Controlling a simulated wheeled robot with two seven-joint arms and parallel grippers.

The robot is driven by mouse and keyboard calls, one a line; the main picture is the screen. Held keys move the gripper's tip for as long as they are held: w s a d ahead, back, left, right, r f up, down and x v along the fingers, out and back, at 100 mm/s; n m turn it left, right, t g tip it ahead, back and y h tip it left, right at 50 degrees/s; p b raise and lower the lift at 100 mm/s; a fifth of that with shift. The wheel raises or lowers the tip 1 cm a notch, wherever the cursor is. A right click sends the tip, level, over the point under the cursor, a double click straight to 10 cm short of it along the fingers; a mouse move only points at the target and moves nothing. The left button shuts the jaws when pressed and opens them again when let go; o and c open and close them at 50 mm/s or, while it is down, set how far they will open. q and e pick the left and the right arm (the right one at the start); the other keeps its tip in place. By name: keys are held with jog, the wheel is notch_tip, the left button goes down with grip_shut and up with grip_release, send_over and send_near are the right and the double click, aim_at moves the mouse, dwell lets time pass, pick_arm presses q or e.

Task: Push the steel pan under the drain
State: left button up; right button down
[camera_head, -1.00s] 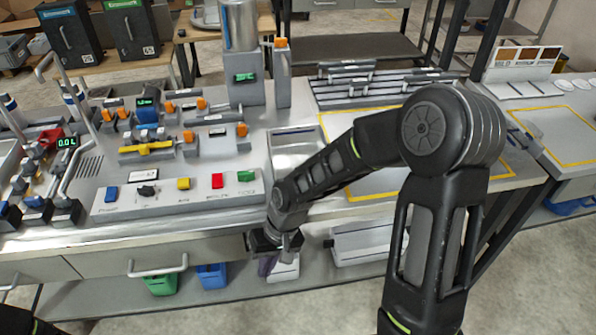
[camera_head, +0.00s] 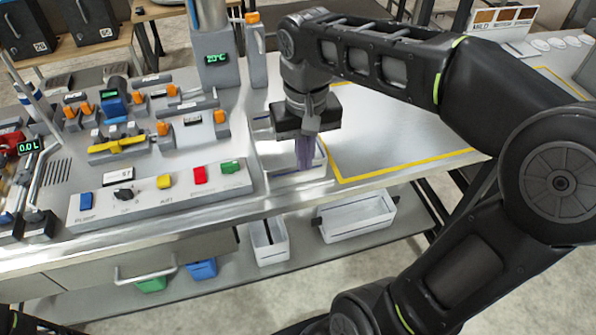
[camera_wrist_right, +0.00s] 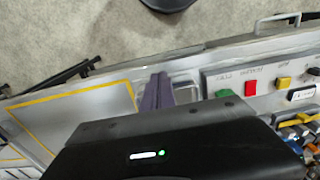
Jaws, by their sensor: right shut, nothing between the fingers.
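The steel pan (camera_head: 262,160) is a shallow open tray on the bench, right of the button panel and near the front edge. My right gripper (camera_head: 305,153) points down over it with shut purple fingers that hide part of it. Whether the fingertips touch the pan I cannot tell. In the right wrist view the fingers (camera_wrist_right: 158,92) show beside the pan's pale rim (camera_wrist_right: 187,88). A steel tank (camera_head: 211,15) on a grey post with a temperature display stands behind the pan. I cannot make out the drain. My left gripper is not in view.
The button panel (camera_head: 150,196) borders the pan on the left. A yellow-outlined area (camera_head: 385,130) to the right is bare, under my right arm. White bins (camera_head: 358,220) stand on the shelf below. A grey post with an orange top (camera_head: 256,50) stands behind.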

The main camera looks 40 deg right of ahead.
jog(key=w+f, duration=0.1)
jog(key=f, duration=0.2)
jog(key=w+f+p, duration=0.1)
jog(key=f, duration=0.2)
jog(key=w+d+f+p, duration=0.1)
jog(key=f, duration=0.2)
jog(key=shift+f, duration=0.15)
jog(key=shift+w+d+f, duration=0.1)
jog(key=shift+w+d, duration=0.05)
jog(key=shift+w, duration=0.25)
jog(key=shift+w, duration=0.15)
